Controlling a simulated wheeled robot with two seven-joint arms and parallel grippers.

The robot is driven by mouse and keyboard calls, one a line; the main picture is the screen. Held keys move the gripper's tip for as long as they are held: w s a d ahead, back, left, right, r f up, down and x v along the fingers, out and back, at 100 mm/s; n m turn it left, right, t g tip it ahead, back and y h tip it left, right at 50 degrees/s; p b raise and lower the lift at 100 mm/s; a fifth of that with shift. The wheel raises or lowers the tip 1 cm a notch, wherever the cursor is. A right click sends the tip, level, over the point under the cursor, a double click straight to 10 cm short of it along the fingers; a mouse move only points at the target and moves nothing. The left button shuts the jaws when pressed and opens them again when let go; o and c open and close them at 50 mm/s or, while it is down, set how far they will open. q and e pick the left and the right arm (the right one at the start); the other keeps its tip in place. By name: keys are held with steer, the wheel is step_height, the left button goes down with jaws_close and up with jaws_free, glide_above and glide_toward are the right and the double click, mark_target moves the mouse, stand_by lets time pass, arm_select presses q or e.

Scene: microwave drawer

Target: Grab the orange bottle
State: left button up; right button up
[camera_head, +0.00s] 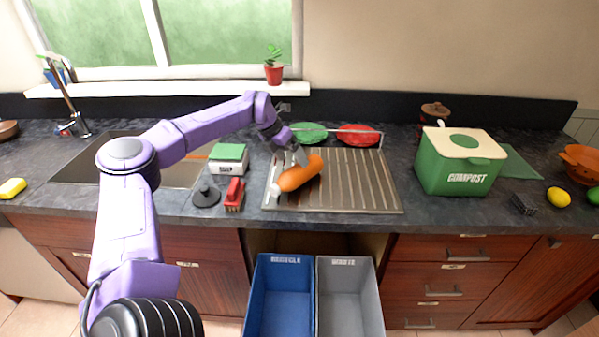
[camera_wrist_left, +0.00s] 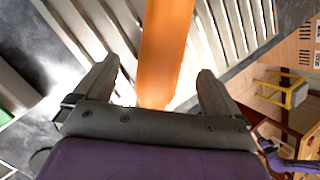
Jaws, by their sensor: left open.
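The orange bottle (camera_head: 301,173) lies on its side on the ridged metal drainboard (camera_head: 352,186), its pale cap end toward the lower left. My left gripper (camera_head: 299,157) is right at the bottle, coming from the upper left. In the left wrist view the bottle (camera_wrist_left: 165,50) runs lengthwise between the two open fingers of the gripper (camera_wrist_left: 158,82), with a gap visible on either side. I cannot tell whether the fingers touch it. My right gripper is not in view.
A green compost box (camera_head: 458,165) stands right of the drainboard. A red brush (camera_head: 234,194), a black plunger-like disc (camera_head: 206,196) and a green-and-white box (camera_head: 228,158) stand left. Blue (camera_head: 281,300) and grey bins (camera_head: 346,300) are pulled out below.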

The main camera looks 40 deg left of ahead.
mark_target(295, 166)
arm_select(q)
steer(key=x, duration=0.1)
steer(key=p+x, duration=0.1)
steer(key=x, duration=0.1)
steer(key=p+x, duration=0.1)
steer(key=x, duration=0.1)
steer(key=shift+s+d+f, duration=0.1)
steer(key=shift+s+d, duration=0.1)
steer(key=shift+s, duration=0.05)
steer(key=shift+w+f, duration=0.15)
steer(key=shift+f, duration=0.15)
steer(key=c, duration=1.1)
